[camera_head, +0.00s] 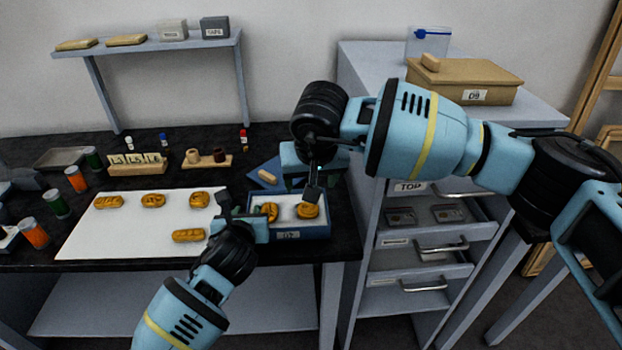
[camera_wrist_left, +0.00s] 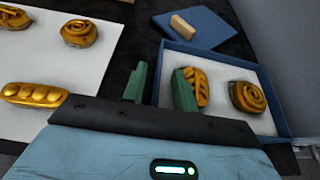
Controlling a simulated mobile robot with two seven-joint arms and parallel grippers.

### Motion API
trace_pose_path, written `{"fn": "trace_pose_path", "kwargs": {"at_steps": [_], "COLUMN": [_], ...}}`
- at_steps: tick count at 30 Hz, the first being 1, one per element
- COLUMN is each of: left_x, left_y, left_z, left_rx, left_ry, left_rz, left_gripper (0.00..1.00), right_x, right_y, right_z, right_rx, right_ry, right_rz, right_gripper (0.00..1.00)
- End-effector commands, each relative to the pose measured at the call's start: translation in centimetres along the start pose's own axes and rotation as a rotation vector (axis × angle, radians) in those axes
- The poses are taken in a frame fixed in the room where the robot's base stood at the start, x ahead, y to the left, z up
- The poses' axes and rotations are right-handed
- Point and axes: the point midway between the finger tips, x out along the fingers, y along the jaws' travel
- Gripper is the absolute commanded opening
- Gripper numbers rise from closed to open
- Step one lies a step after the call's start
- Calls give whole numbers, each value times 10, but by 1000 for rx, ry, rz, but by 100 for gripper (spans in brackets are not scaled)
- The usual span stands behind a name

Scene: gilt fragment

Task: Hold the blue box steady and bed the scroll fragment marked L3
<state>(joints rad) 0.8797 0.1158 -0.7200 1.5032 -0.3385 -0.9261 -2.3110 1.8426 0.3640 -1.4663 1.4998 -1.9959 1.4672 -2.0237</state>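The blue box (camera_head: 289,236) stands at the bench's right front, white inside, with a front label. It holds a braided gold fragment (camera_wrist_left: 201,87) at left and a spiral gold scroll fragment (camera_wrist_left: 247,97) at right. No L3 mark is readable on either. My left gripper (camera_wrist_left: 160,84) straddles the box's left wall, one finger outside and one inside, with a gap between them. In the head view it is at the box's left end (camera_head: 240,215). My right gripper (camera_head: 312,190) points down above the spiral fragment; its finger gap is unclear.
Several gold fragments lie on the white board (camera_head: 130,232) left of the box. A blue pad (camera_wrist_left: 203,28) with a tan block lies behind the box. A labelled rack (camera_head: 137,168) and several jars stand farther left. A drawer cabinet (camera_head: 355,90) stands close at right.

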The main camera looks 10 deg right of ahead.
Motion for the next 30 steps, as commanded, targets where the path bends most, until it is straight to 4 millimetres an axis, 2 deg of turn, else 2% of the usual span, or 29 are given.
{"fn": "trace_pose_path", "kwargs": {"at_steps": [5, 10, 24, 30], "left_x": [-1, -12, -85, -109], "left_y": [0, 1, 0, 0], "left_z": [0, 0, 0, 0], "left_rx": [0, 1, 1, 0], "left_ry": [-1, -1, -2, -1], "left_rz": [0, 0, -1, 0], "left_gripper": [29, 29, 29, 29], "right_x": [0, 0, 0, 0], "right_y": [0, 0, 0, 0], "right_z": [0, 0, 0, 0], "right_rx": [0, 0, 0, 0], "right_ry": [0, 0, 0, 0], "right_rz": [0, 0, 0, 0], "right_gripper": [66, 66, 66, 66]}}
